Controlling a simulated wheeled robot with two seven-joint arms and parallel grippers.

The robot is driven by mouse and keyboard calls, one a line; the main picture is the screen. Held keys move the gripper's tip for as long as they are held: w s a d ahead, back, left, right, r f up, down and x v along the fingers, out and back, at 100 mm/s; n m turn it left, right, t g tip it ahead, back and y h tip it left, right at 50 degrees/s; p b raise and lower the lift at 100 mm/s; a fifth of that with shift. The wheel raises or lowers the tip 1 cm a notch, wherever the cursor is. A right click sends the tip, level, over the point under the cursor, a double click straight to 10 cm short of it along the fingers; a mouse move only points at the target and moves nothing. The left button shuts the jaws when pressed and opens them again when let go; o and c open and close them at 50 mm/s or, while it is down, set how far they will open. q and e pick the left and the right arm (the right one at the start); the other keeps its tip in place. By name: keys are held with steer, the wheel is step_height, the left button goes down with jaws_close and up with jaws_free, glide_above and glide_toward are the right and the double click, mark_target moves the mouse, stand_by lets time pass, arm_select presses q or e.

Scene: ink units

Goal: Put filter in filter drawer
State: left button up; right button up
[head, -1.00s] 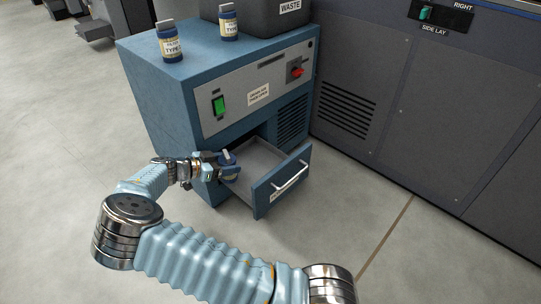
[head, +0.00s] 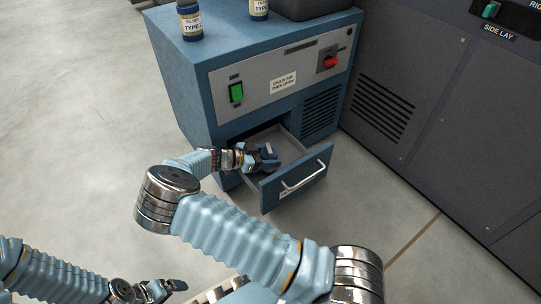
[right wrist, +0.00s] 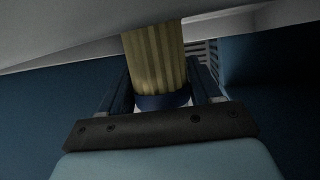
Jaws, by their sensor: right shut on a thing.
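The filter (right wrist: 155,62) is a yellow pleated cylinder with a dark blue end cap, seen in the right wrist view. My right gripper (head: 264,157) is shut on the filter at its blue end. In the head view this gripper is over the left part of the open filter drawer (head: 298,180), within its walls. The drawer is pulled out of the blue cabinet and has a grey inside and a white handle. Whether the filter touches the drawer floor I cannot tell. My left gripper (head: 160,290) is low at the left, away from the cabinet; its jaw gap is unclear.
The blue cabinet (head: 180,80) has a green switch (head: 236,92) and a red knob (head: 329,61) above the drawer. Two filter bottles (head: 190,22) (head: 259,9) and a dark waste bin (head: 312,6) stand on top. A large grey machine (head: 450,110) stands at the right. The floor at left is clear.

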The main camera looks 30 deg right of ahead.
steer(key=shift+f, duration=0.35)
steer(key=o, duration=1.1)
steer(key=p+v, duration=0.1)
steer(key=v, duration=0.6)
steer(key=shift+a+r, duration=0.1)
steer(key=shift+a, duration=0.2)
